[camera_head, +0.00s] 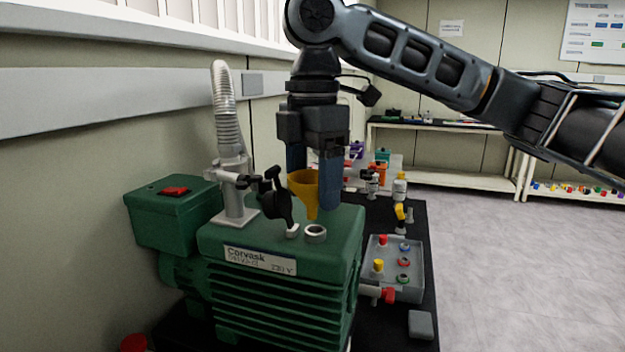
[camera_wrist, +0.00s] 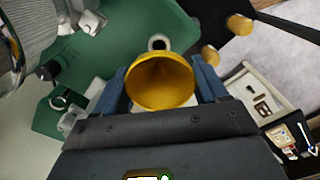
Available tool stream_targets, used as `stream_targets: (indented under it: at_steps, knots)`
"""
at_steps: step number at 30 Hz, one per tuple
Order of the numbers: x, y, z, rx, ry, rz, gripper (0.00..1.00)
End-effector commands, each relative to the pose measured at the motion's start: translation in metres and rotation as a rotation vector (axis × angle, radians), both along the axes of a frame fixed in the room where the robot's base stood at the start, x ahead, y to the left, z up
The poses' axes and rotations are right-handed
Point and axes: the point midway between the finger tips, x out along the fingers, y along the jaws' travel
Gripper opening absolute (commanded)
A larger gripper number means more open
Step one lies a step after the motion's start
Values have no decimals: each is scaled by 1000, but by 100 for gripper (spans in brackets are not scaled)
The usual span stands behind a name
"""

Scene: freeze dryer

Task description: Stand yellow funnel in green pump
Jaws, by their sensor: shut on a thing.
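The yellow funnel (camera_head: 304,188) is upright with its wide mouth up, between the blue fingers of my gripper (camera_head: 313,188). My gripper points down and is shut on the funnel over the top of the green pump (camera_head: 340,235). The funnel's stem end shows just above and behind a grey ring-shaped port (camera_head: 315,233) on the pump top, apart from its opening. In the wrist view, the funnel's mouth (camera_wrist: 162,82) faces the camera, and the port (camera_wrist: 158,43) shows just beyond its rim. The funnel's stem is hidden there.
A silver corrugated hose (camera_head: 228,125) and a black-handled valve (camera_head: 278,198) stand left of my gripper on the pump. A grey tray (camera_head: 412,285) with small coloured parts lies to the right on the black bench. The wall is close on the left.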

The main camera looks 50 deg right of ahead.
Motion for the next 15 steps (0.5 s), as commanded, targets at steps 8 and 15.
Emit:
stream_targets:
  at_steps: [8,15]
  knots:
    - [0,-1,1,1,0,0,39]
    - [-2,-6,0,0,1,1,39]
